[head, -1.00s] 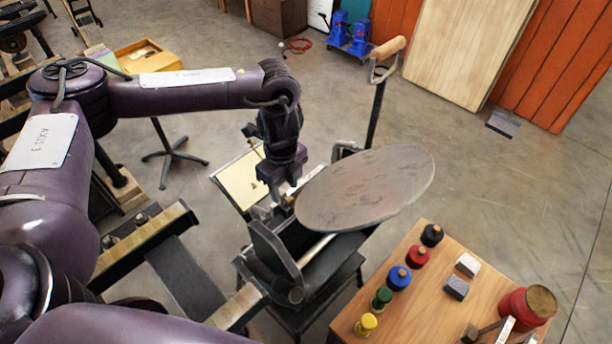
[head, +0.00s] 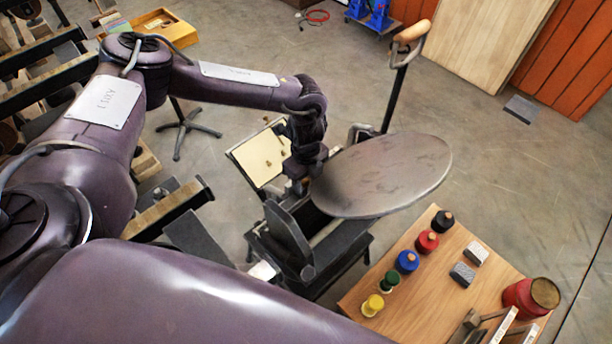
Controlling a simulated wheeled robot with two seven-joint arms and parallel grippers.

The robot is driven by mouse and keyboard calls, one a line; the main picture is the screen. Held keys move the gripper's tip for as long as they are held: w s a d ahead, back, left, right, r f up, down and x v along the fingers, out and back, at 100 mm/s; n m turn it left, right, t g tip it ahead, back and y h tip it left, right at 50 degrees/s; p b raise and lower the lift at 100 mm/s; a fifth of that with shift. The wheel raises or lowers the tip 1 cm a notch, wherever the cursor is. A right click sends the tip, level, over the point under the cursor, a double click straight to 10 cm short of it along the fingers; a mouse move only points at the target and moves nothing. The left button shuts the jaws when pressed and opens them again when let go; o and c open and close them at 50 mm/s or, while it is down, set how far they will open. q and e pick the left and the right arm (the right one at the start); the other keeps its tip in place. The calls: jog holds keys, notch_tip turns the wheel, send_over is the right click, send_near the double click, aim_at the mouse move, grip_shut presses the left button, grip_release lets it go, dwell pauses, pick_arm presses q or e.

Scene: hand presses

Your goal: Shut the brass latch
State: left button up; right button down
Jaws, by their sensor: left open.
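The hand press (head: 292,240) stands in the middle, dark metal, with a big round ink disc (head: 385,175) on top and a wooden-handled lever (head: 410,32) behind. My left gripper (head: 300,187) points down at the disc's left edge, above the press body. Its jaws are open, small and partly lost against the dark metal. I cannot make out the brass latch for certain. Small brass-coloured pieces (head: 267,158) show on the cream board (head: 256,150) left of the gripper, and I cannot tell whether one is the latch. My right gripper is out of view.
A wooden table (head: 405,299) at the lower right holds several ink bottles, two small blocks (head: 463,273) and a red can (head: 530,298). A stand with splayed feet (head: 186,128) is behind left. Open floor lies at the right. My own arm fills the lower left.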

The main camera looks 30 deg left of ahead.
pick_arm(q)
jog(key=shift+c, duration=0.2)
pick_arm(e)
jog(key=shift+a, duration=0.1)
pick_arm(q)
grip_shut()
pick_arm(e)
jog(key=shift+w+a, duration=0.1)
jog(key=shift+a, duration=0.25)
